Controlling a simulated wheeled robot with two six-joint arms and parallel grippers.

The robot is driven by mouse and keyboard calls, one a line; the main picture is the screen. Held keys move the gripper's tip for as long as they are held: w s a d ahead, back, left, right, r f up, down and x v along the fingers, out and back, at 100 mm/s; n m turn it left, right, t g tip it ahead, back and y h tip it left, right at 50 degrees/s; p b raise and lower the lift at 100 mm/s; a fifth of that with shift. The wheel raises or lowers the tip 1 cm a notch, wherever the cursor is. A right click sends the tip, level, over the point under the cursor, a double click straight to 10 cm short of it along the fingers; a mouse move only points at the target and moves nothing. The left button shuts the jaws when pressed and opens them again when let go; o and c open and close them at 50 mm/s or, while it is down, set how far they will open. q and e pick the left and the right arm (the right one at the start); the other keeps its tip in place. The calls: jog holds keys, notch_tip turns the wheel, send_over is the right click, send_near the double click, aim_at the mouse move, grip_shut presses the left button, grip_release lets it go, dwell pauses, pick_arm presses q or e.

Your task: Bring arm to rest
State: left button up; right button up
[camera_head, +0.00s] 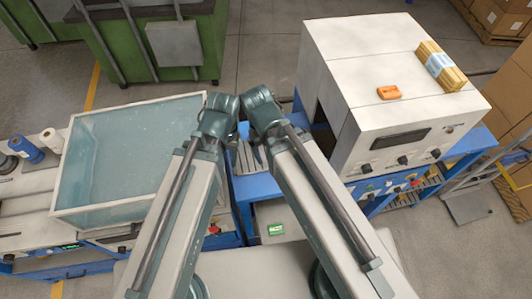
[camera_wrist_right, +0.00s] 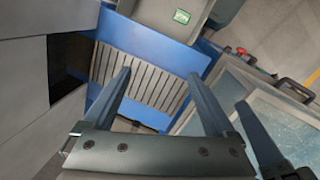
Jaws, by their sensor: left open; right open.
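My two arms rise from the bottom of the head view, and their joints come close together near the middle. Little of my left gripper (camera_head: 248,154) shows in the gap between the arms; it is open, and the arm links hide most of it. In the right wrist view my right gripper (camera_wrist_right: 159,76) is open, with its two fingers apart and nothing between them. It is above a slatted grey surface (camera_wrist_right: 140,88) in a blue frame. The gap between fingertips and slats cannot be judged.
A white machine (camera_head: 365,55) with an orange block (camera_head: 389,92) and a strapped yellow bundle (camera_head: 440,66) on top stands right of my arms. A clear-walled tank (camera_head: 130,150) stands left. Green machinery (camera_head: 130,45) is behind. Cardboard boxes (camera_head: 505,18) are at the far right.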

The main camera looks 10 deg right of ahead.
jog(key=shift+s+a+f+m+y, duration=0.15)
jog(key=shift+s+a+m, duration=0.15)
jog(key=shift+a, duration=0.15)
jog(key=shift+s+a+r+m+y, duration=0.15)
jog(key=shift+s+a+m, duration=0.1)
jog(key=shift+a, duration=0.15)
jog(key=shift+f, duration=0.1)
